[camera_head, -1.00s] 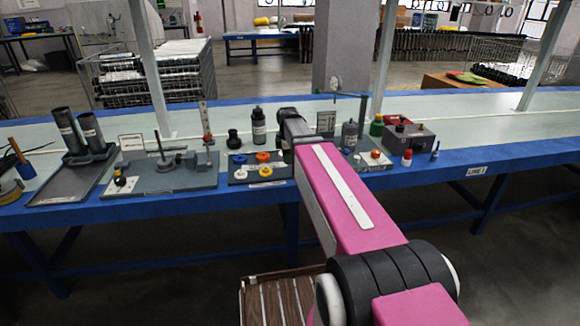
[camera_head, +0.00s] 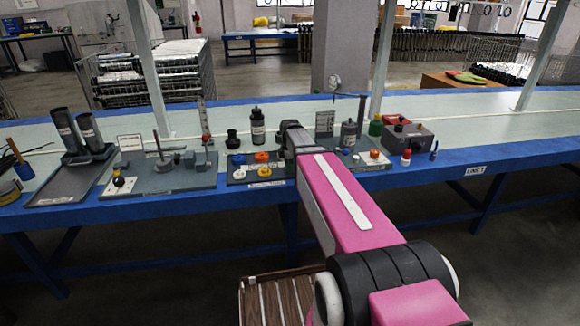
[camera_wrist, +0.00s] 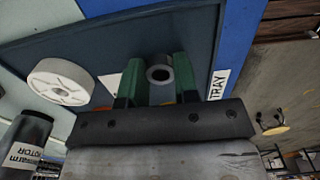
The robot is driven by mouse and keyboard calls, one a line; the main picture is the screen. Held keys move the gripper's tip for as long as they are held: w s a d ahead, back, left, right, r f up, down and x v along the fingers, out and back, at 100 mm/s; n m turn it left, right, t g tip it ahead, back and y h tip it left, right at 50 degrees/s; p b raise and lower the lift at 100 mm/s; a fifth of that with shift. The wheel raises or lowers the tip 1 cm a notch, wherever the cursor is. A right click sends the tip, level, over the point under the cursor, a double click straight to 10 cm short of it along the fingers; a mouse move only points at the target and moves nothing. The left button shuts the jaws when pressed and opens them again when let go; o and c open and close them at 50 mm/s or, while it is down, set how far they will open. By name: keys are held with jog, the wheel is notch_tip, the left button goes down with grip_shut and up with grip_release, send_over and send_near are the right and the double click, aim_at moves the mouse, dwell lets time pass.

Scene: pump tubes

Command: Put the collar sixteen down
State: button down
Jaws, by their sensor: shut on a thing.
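A small grey ring-shaped collar (camera_wrist: 160,74) with a dark bore sits between the two green fingers of my gripper (camera_wrist: 158,80) in the wrist view. The fingers are shut on it, and no number on it can be read. Below it is a dark tray (camera_wrist: 195,28) with a white label reading TRAY along one edge. I cannot tell whether the collar touches the tray. In the head view my wrist (camera_head: 293,135) is over the middle of the bench, and the fingers and the collar are hidden.
A white spoked wheel (camera_wrist: 60,82) lies left of the fingers, with a dark labelled cylinder (camera_wrist: 25,143) below it. Orange and yellow parts (camera_head: 264,170) lie left of my arm. A black bottle (camera_head: 257,127) stands behind them. A grey box (camera_head: 408,139) stands right.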

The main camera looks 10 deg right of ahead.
jog(key=c, duration=0.9)
grip_release()
jog(key=shift+f, duration=0.1)
jog(key=shift+o, duration=0.2)
notch_tip(320, 180, up, 12)
jog(key=shift+r, duration=0.2)
